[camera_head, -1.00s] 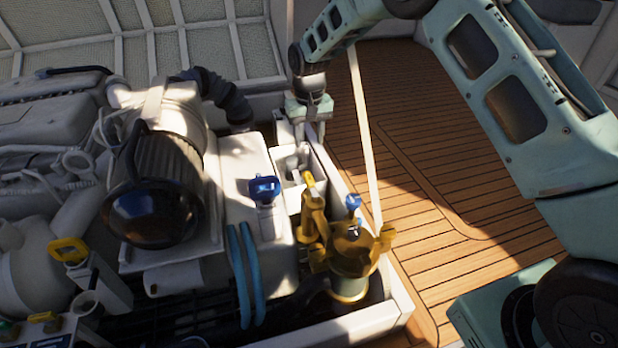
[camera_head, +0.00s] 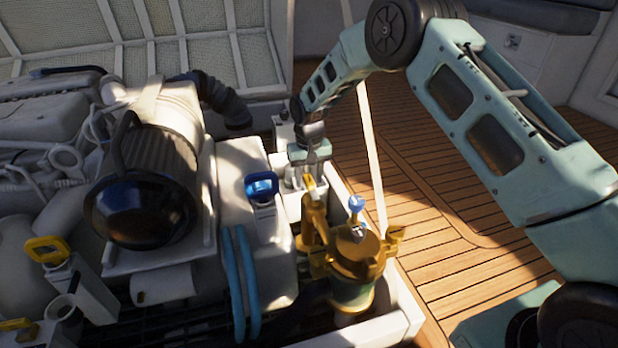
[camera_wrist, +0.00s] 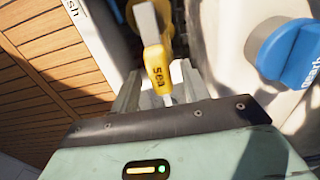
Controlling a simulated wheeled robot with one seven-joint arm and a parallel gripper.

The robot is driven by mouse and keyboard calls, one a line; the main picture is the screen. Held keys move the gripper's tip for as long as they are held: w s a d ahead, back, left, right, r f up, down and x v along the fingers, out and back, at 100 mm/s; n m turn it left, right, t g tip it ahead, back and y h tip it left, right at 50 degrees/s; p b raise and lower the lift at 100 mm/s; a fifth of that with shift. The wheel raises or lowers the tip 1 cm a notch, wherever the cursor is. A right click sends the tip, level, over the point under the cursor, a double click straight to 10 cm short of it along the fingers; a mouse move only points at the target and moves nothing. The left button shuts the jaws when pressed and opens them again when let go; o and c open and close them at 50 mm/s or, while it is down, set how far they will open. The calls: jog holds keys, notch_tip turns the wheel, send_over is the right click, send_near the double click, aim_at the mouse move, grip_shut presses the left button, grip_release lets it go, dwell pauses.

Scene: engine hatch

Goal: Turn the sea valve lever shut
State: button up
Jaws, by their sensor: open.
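The sea valve lever is yellow with the word "sea" on it, and shows in the wrist view (camera_wrist: 158,72). In the head view only a small part of the lever (camera_head: 310,184) shows below my gripper. My gripper (camera_head: 312,164) points down over it. In the wrist view my two grey fingers (camera_wrist: 160,92) are open, one on each side of the lever's near end. I cannot tell whether either finger touches it. The valve body below is mostly hidden.
A blue handle (camera_wrist: 290,50) is close on the right in the wrist view; it also stands left of my gripper in the head view (camera_head: 262,187). A brass strainer (camera_head: 355,253) with a blue-topped fitting (camera_head: 356,204) stands in front. A thin white prop (camera_head: 371,150) rises just right of my gripper.

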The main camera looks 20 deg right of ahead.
grip_shut()
jog(key=shift+d+r+p, duration=0.1)
jog(key=shift+p, duration=0.3)
jog(key=shift+d+r+m+p, duration=0.15)
jog(key=shift+d+m+p, duration=0.1)
jog(key=shift+m+p, duration=0.5)
jog(key=s+d+m+p, duration=0.5)
jog(key=s+m+p, duration=0.1)
jog(key=m+p, duration=1)
jog(key=shift+d+f, duration=0.15)
jog(key=shift+f, duration=0.05)
jog(key=shift+m, duration=0.35)
